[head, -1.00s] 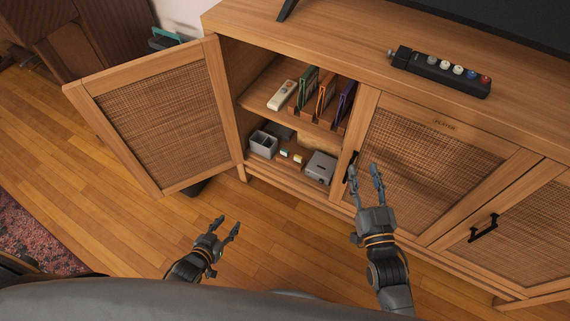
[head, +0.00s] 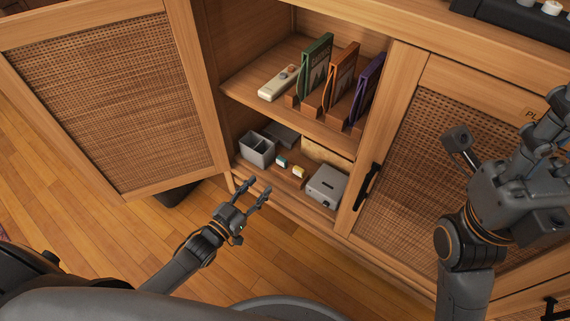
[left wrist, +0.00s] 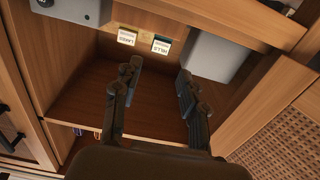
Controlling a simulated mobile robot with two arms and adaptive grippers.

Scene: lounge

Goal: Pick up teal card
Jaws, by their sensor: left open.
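The teal card (head: 281,162) is small and stands on the lower shelf of the open cabinet, beside a yellow card (head: 298,171). In the left wrist view the teal card (left wrist: 161,45) shows a pale label and lies beyond the fingertips, roughly between their lines. My left gripper (head: 258,186) is open and empty, in front of the lower shelf and apart from the card. Its spread fingers also show in the left wrist view (left wrist: 160,69). My right gripper (head: 510,122) has its fingers apart and empty, in front of the closed cabinet door.
A grey divided box (head: 257,149) stands left of the cards and a grey device (head: 326,186) right of them. The upper shelf holds a pale remote (head: 278,83) and several upright cases. The open woven door (head: 110,105) stands at the left.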

